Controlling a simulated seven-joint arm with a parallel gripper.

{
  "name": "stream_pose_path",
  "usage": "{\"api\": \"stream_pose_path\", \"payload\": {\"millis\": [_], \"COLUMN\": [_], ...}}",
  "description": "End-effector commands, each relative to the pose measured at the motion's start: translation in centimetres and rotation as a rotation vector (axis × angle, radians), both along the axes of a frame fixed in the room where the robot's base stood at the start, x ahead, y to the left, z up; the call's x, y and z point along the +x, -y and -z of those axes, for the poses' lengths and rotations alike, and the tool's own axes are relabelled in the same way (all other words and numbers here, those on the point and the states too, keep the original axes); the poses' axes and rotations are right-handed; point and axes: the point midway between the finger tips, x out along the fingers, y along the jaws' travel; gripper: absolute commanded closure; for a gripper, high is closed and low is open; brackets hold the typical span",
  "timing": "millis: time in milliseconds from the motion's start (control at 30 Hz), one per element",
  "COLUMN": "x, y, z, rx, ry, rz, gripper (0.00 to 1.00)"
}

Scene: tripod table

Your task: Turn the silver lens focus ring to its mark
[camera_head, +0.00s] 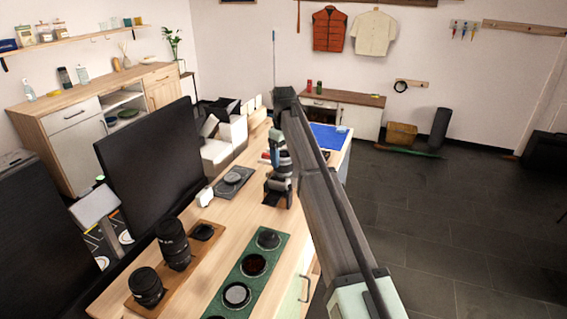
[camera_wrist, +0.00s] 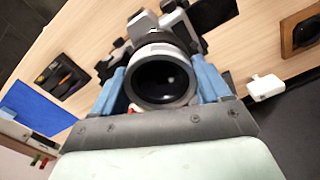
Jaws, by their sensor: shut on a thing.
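The silver lens focus ring (camera_wrist: 185,82) is a pale band around a dark lens (camera_wrist: 163,82) that faces the wrist camera. The lens is on a silver and black camera (camera_wrist: 165,25). My gripper (camera_wrist: 165,72) has one blue finger on each side of the ring and is shut on it. In the head view, the camera (camera_head: 279,186) is on the wooden table and my gripper (camera_head: 277,158) is at it, largely hidden by my arm. I cannot make out the ring's mark in either view.
A dark monitor (camera_head: 150,165) stands left of the camera. Black lenses (camera_head: 172,243) stand in a wooden tray (camera_head: 205,243), beside a green mat (camera_head: 262,282) with round glass pieces. A dark pad (camera_head: 233,180) and a small white block (camera_head: 205,196) are near. A blue mat (camera_head: 328,136) lies behind.

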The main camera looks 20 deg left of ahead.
Motion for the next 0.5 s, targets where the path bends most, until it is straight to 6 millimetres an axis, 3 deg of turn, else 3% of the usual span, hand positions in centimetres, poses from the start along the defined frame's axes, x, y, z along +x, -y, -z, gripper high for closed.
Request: {"api": "stream_pose_path", "payload": {"millis": [233,500], "x": [0.05,0.06], "y": [0.02,0.02], "z": [-0.02,-0.02], "rx": [0.000,0.000], "ry": [0.001,0.001], "rz": [0.012,0.187], "gripper": [0.41,0.41]}}
